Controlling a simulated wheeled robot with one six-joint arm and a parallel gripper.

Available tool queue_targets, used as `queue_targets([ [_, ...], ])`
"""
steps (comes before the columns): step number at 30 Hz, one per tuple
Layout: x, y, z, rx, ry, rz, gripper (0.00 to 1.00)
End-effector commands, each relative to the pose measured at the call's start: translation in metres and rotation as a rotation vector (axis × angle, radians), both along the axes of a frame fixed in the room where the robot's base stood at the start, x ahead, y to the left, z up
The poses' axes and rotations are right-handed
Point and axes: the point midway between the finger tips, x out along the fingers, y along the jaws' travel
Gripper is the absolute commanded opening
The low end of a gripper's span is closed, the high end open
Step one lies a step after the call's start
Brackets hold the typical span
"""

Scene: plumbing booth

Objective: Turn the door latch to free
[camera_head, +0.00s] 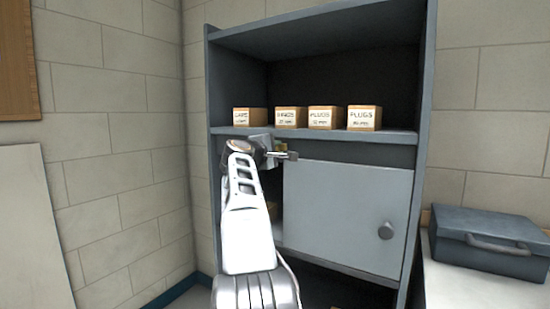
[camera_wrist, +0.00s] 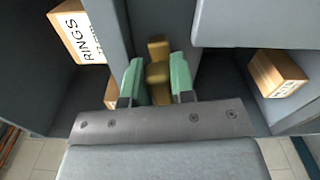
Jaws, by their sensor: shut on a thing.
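The door latch is a small brass piece (camera_wrist: 157,72) on the grey shelf edge, seen in the wrist view. My gripper (camera_wrist: 157,82) has its green fingers on either side of it and is shut on it. In the head view my gripper (camera_head: 281,153) is at the shelf front, near the upper left corner of the grey door, and a bit of brass shows there. The door (camera_head: 340,215) covers the right part of the lower compartment, with a dark gap at its left. It has a round knob (camera_head: 385,231) at its right. The fingers hide part of the latch.
Several labelled boxes stand on the shelf above, among them a PLUGS box (camera_head: 364,119). A box (camera_wrist: 280,75) shows inside the compartment in the wrist view. A dark toolbox (camera_head: 490,243) sits on a light surface at the right. A block wall stands at the left.

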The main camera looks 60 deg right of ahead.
Motion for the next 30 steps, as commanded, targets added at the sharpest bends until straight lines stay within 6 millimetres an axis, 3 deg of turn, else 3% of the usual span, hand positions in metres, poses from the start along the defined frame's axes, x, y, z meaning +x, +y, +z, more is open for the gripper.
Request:
queue_targets([
  [12,-0.0001,-0.0001,-0.0033,0.013,-0.160,0.000,0.00],
  [29,-0.0004,-0.0002,-0.0028,0.016,-0.184,-0.001,0.00],
  [30,-0.0004,-0.0002,-0.0028,0.016,-0.185,-0.001,0.27],
])
